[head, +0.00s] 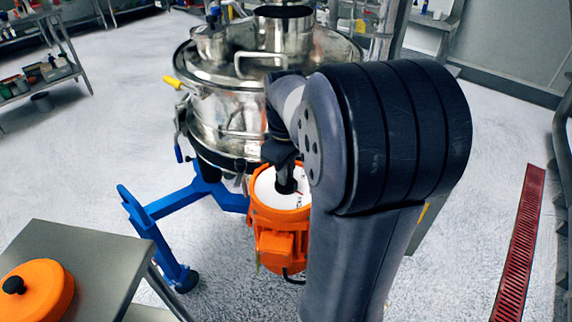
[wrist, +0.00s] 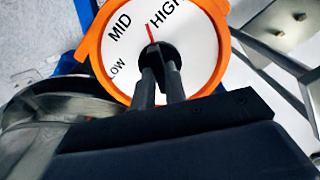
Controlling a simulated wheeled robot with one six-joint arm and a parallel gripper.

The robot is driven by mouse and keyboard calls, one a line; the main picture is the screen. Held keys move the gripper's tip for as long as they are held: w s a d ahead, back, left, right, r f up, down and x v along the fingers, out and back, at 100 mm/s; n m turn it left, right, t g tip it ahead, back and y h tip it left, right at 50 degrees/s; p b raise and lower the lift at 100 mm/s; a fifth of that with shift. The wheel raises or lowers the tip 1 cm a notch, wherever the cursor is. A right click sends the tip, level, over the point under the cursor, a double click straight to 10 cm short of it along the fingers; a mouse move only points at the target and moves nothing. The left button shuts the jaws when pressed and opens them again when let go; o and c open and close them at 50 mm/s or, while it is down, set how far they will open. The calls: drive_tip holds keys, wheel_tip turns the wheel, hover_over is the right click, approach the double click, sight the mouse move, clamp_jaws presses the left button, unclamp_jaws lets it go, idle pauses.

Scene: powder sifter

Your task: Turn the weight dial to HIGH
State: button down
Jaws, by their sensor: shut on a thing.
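The weight dial is a white disc (head: 266,193) in an orange housing (head: 278,245) below the steel sifter. In the wrist view the dial face (wrist: 120,50) reads LOW, MID and HIGH. Its red pointer (wrist: 151,33) lies between MID and HIGH. My gripper (wrist: 160,72) is shut on the dial's black central knob (wrist: 157,52); the fingers hide part of the knob. In the head view my gripper (head: 285,172) reaches down onto the dial, and my arm hides the right side of the housing.
The steel sifter drum (head: 225,110) stands right behind the dial on a blue frame (head: 165,205). A grey table (head: 95,255) with an orange lid (head: 45,285) is at the lower left. A red floor grate (head: 520,245) lies at the right. The floor between is clear.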

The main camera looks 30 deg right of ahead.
drive_tip(key=m+p, duration=0.2)
drive_tip(key=m, duration=0.4)
drive_tip(key=shift+p, duration=0.3)
idle(0.4)
drive_tip(key=c, duration=1.4)
unclamp_jaws()
drive_tip(key=shift+c, duration=0.2)
wheel_tip(320, 180, up, 11)
drive_tip(key=p, duration=0.1)
drive_tip(key=shift+f, duration=0.15)
